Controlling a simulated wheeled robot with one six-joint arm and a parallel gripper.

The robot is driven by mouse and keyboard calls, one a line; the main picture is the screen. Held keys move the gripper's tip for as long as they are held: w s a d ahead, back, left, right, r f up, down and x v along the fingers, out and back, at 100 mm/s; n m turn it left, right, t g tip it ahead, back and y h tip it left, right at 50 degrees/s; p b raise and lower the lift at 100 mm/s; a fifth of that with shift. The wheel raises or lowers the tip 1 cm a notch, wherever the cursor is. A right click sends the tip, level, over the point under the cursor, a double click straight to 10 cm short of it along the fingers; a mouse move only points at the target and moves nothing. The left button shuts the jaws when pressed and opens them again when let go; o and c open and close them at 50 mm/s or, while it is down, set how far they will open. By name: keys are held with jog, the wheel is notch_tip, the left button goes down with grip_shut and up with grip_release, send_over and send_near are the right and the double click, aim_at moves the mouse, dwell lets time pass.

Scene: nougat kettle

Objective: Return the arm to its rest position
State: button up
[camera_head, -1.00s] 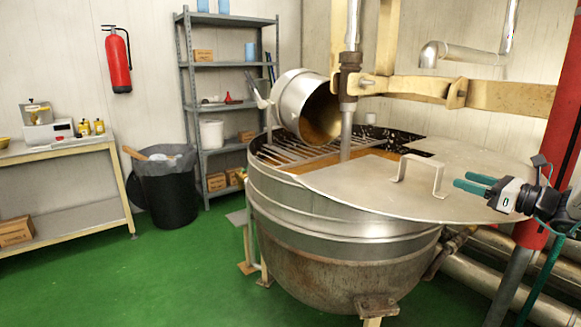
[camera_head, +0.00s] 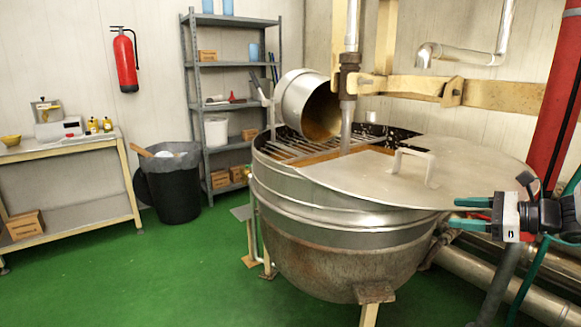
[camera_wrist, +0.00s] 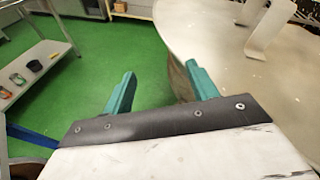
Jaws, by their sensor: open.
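My gripper (camera_head: 470,213) is at the right of the head view, with its two green fingers apart and nothing between them. It is beside the right edge of the kettle's flat metal lid (camera_head: 350,182). In the wrist view my gripper (camera_wrist: 160,88) also shows open and empty, with green floor between the fingers. The lid (camera_wrist: 215,50) fills the upper right there, with its raised handle (camera_wrist: 270,28). The large round kettle (camera_head: 320,255) stands in the middle of the head view, partly covered by the lid.
A red post (camera_head: 553,110) and metal pipes (camera_head: 470,270) are close around my arm at the right. A steel drum (camera_head: 308,105) lies tilted over the kettle's grate. A black bin (camera_head: 175,190), grey shelves (camera_head: 232,60) and a table (camera_head: 70,145) stand left. Green floor (camera_head: 140,275) is clear at front left.

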jog(key=s+a+f+n+g+h, duration=0.25)
jog(key=s+a+n+g, duration=0.8)
jog(key=s, duration=0.55)
jog(key=s+a+r+n+t+h, duration=0.2)
jog(key=s+r+n+h, duration=0.1)
jog(key=s+n+h, duration=0.6)
jog(key=s+n, duration=0.3)
jog(key=s, duration=0.2)
jog(key=shift+s+a+r, duration=0.15)
jog(key=shift+a, duration=0.1)
jog(key=shift+n, duration=0.25)
